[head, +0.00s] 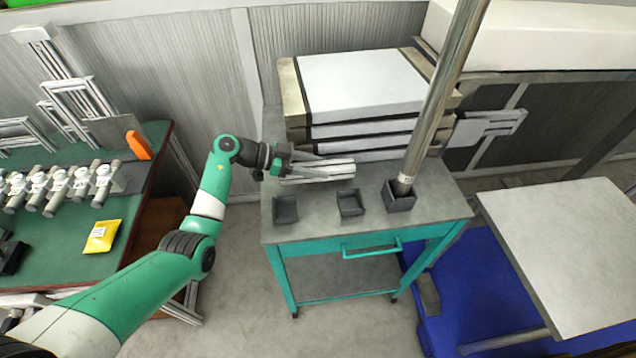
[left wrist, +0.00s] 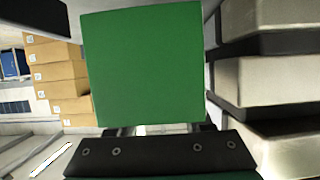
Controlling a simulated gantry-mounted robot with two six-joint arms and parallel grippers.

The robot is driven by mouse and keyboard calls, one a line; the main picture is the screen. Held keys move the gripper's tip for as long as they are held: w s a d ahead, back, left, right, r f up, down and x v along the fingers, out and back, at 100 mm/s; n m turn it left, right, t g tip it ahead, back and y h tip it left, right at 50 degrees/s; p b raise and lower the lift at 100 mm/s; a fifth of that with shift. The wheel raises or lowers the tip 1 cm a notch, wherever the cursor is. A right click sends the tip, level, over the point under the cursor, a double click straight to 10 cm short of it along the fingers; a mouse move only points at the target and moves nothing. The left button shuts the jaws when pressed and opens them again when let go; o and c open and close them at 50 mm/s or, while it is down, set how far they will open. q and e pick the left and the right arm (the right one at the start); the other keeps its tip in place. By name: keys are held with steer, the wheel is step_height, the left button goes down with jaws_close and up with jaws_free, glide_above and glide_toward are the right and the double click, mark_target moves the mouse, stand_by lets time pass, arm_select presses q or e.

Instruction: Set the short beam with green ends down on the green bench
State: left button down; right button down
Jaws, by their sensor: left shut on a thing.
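My left gripper (head: 288,165) is shut on the short beam (head: 325,170), a silvery bar that extends to the right over the back of the grey cart. In the left wrist view a green square end (left wrist: 142,65) of the beam fills the middle, close to the camera. It hides most of the fingers and whatever lies beyond. The far end of the beam is hard to make out. The green bench (head: 70,255) is at the left in the head view, well away from the held beam. My right gripper is not in view.
The bench carries a yellow packet (head: 101,236), an orange piece (head: 138,145), several silver cylindrical parts and metal frames. Its front middle is bare. The grey-topped cart (head: 320,228) holds dark trays (head: 286,210), a tall leaning pole (head: 440,95) and stacked white-topped slabs (head: 360,82).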

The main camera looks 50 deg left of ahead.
arm_select(q)
steer(key=shift+w+a+f, duration=0.1)
steer(key=shift+w, duration=0.1)
step_height(320, 180, down, 4)
steer(key=b, duration=0.3)
steer(key=shift+w, duration=0.1)
steer(key=shift+r, duration=0.35)
steer(key=shift+f, duration=0.1)
steer(key=shift+c, duration=1.8)
jaws_free()
steer(key=shift+f, duration=0.1)
steer(key=shift+o, duration=0.2)
